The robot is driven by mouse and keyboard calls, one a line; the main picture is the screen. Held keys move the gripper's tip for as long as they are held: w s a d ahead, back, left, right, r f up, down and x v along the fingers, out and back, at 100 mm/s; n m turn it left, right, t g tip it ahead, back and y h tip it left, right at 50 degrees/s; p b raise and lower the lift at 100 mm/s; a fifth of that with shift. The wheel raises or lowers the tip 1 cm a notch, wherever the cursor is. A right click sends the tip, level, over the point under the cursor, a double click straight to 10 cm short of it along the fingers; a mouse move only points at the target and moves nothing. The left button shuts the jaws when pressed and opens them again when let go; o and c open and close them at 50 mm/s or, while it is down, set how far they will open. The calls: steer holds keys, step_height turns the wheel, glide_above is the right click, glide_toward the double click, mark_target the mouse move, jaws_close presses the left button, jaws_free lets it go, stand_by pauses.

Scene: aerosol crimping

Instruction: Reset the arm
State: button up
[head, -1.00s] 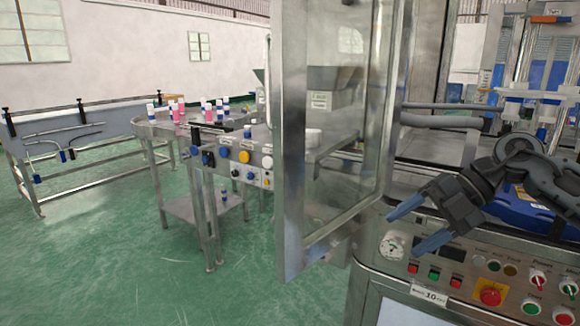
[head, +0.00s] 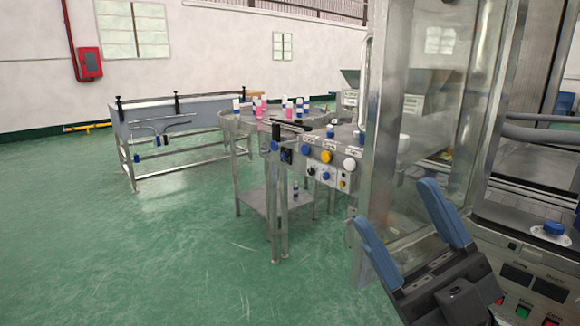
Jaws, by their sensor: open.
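My gripper (head: 408,232) is at the lower right of the head view. Its two blue fingers point up and stand wide apart, with nothing between them. It is in front of the glazed metal door (head: 392,150) of the machine and left of the control panel (head: 535,290). The rest of my arm is mostly out of the picture at the bottom.
The door stands open with a steel frame. A conveyor frame (head: 165,125) stands at the back left. The green floor (head: 120,250) at left is clear.

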steer(key=s+d+f+m+h, duration=0.3)
steer(key=s+f+m+h, duration=0.4)
steer(key=s, duration=0.3)
steer(key=s+d+f+m+g+h, duration=0.1)
steer(key=s+d+f+m+h, duration=0.2)
steer(key=s+f+m+h, duration=0.4)
steer(key=s+d+f+m+h, duration=0.3)
steer(key=s+f+m+h, duration=0.4)
steer(key=s, duration=0.6)
step_height(320, 180, down, 3)
steer(key=h, duration=0.2)
steer(key=shift+s+d+h, duration=0.3)
steer(key=shift+s+d, duration=0.05)
steer(key=shift+s, duration=0.05)
